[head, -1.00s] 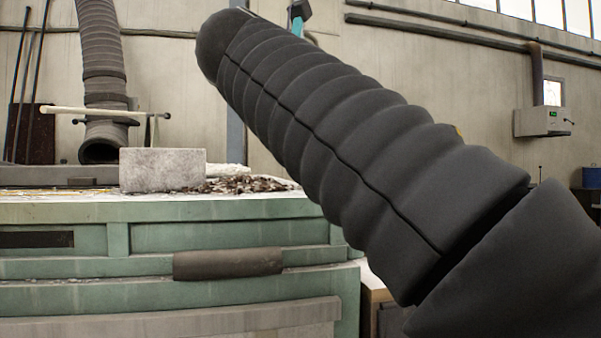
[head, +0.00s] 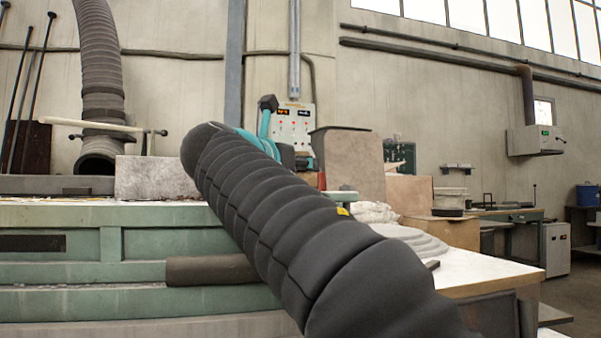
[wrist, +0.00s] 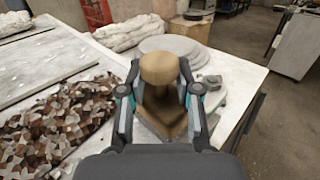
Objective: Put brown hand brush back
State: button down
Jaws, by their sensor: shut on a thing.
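In the wrist view, my gripper (wrist: 160,92) is shut on the brown hand brush (wrist: 162,70). The brush has a rounded knob-like top and a wider lower part between the fingers. It is over the pale tabletop (wrist: 236,82), just in front of stacked grey discs (wrist: 172,48). I cannot tell whether its underside touches the surface. In the head view, my dark ribbed arm crosses the middle, and the brush cannot be made out.
A heap of brown chips (wrist: 68,122) lies left of the brush, with a grey board (wrist: 40,60) beyond it. A white lumpy bundle (wrist: 130,32) lies behind. The table's right edge is close. A grey block (head: 150,178) stands on the green bench (head: 165,243).

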jog(key=shift+f, duration=0.1)
jog(key=c, duration=0.8)
grip_release()
jog(key=shift+s+a, duration=0.1)
jog(key=shift+s, duration=0.1)
jog(key=v, duration=1.1)
jog(key=shift+s+a, duration=0.2)
jog(key=shift+s, duration=0.05)
